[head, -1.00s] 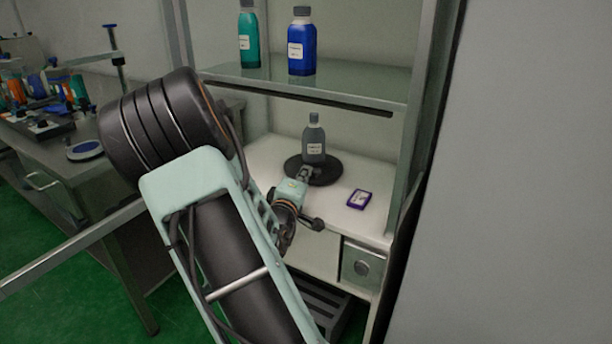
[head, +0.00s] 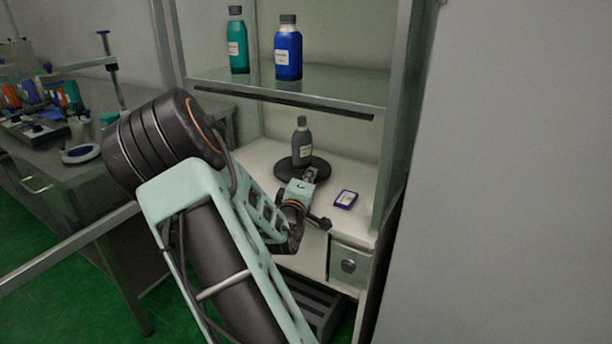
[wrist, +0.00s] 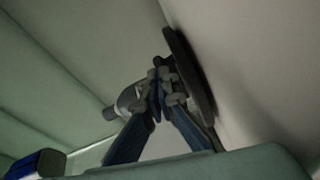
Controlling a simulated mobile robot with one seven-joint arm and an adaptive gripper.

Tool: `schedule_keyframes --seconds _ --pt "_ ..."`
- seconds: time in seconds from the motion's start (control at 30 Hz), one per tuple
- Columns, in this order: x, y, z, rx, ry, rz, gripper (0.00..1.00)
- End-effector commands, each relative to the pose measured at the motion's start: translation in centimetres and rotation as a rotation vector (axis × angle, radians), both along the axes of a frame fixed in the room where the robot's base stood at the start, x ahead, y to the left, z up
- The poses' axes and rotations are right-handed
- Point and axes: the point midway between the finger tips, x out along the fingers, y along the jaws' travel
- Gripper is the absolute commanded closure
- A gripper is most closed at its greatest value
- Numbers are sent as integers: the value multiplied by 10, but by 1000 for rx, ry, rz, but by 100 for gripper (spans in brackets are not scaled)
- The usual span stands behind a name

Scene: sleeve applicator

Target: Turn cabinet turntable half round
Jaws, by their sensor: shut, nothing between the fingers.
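The turntable (head: 322,172) is a round dark disc on the lower white shelf of the cabinet. A grey bottle (head: 302,150) with a dark cap and pale label stands upright on it. My gripper (head: 312,173) is at the disc's front right edge, low beside the bottle. In the wrist view the disc (wrist: 195,75) appears edge-on, with my shut, empty fingertips (wrist: 165,88) close to or against it. The bottle (wrist: 128,98) shows partly behind the fingers there. I cannot tell exact contact.
A small purple and white box (head: 345,199) lies on the shelf right of the turntable. Above, a glass shelf (head: 340,96) holds a teal bottle (head: 237,42) and a blue bottle (head: 288,48). A cabinet post (head: 403,120) stands on the right, a cluttered bench (head: 60,175) on the left.

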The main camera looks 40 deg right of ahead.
Motion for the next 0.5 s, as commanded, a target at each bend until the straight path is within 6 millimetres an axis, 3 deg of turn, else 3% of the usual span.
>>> schedule_keyframes --seconds 0.5 --pt "-7 -25 0 0 -1 -2 100"
